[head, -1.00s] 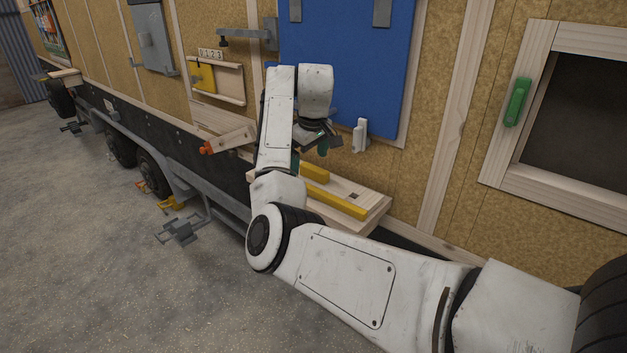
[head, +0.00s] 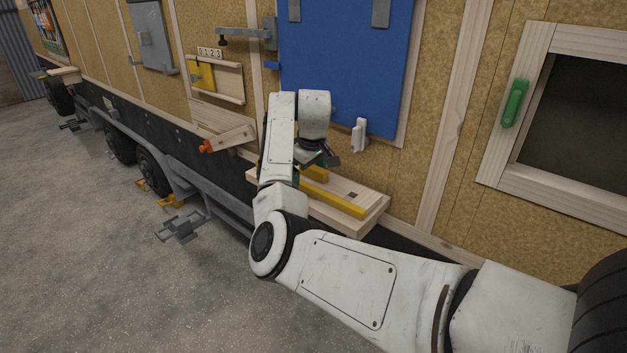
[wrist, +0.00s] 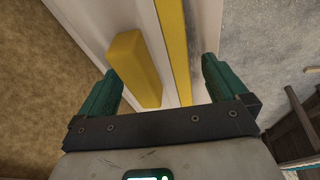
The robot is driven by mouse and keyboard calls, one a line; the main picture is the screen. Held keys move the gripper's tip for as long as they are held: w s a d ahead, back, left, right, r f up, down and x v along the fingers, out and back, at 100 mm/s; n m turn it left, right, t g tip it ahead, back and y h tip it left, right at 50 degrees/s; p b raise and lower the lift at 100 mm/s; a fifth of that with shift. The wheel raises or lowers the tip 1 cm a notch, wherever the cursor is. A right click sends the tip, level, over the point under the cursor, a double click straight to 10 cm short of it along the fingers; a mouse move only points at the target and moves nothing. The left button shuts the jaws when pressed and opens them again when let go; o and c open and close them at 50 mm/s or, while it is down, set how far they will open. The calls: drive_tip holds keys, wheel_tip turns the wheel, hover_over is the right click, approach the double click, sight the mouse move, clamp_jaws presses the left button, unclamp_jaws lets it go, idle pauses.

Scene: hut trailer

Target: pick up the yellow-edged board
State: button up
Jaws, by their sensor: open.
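A pale wooden board (head: 372,191) with a yellow strip (head: 335,200) along it lies on the ledge at the trailer wall. A shorter, raised yellow block (head: 314,173) stands behind the strip. In the wrist view the block (wrist: 131,66) and the strip (wrist: 175,50) run side by side between my fingers, on the pale wood (wrist: 148,20). My gripper (wrist: 160,68) is open, with one green finger on each side of them. No contact shows. In the head view my gripper (head: 318,158) is just above the ledge, its fingers mostly hidden by my arm.
A blue panel (head: 345,60) hangs on the wall behind my gripper, with a small white bracket (head: 359,136) near its lower edge. An orange-tipped wooden piece (head: 228,139) juts out to the left. A framed window with a green handle (head: 515,103) is at right. Floor (head: 100,260) is open at left.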

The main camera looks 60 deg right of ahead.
drive_tip(key=shift+f, duration=0.1)
drive_tip(key=shift+f, duration=0.1)
drive_tip(key=c, duration=1.2)
drive_tip(key=shift+c, duration=0.8)
